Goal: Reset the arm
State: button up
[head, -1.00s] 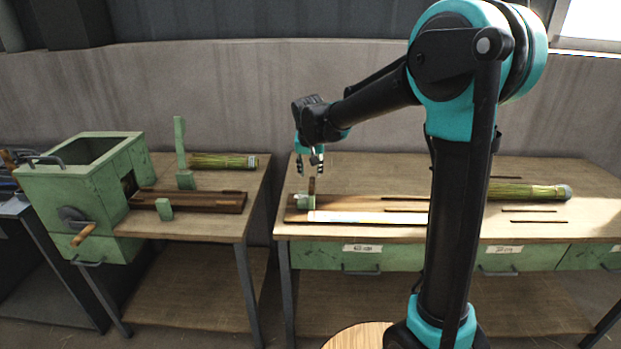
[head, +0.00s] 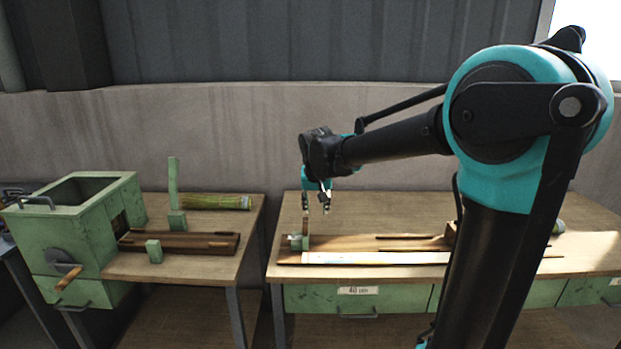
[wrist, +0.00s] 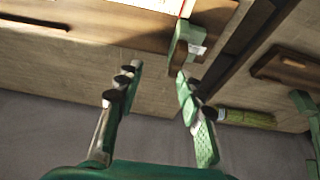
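My gripper (head: 316,203) hangs from the arm above the left end of the right table (head: 355,200). In the wrist view its two fingers (wrist: 155,95) stand wide apart with nothing between them, so it is open and empty. A green clamp block (head: 298,242) with a short wooden upright stands below the gripper at the left end of a long wooden fixture (head: 340,247); the block also shows in the wrist view (wrist: 186,42). The gripper looks apart from it. My arm hides part of the right table.
A green cranked box machine (head: 75,225) adjoins the left table (head: 195,265). That table holds a wooden rail (head: 180,242), a tall green post (head: 173,183) and a bundle of green stalks (head: 215,202). A gap separates the tables. A concrete wall (head: 230,130) stands behind.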

jog(key=s+d+f, duration=0.8)
jog(key=s+d, duration=0.1)
jog(key=s, duration=0.3)
jog(key=s+d+f, duration=0.8)
jog(key=s+d, duration=0.2)
jog(key=s, duration=0.2)
jog(key=shift+s+f, duration=0.3)
jog(key=shift+f, duration=0.05)
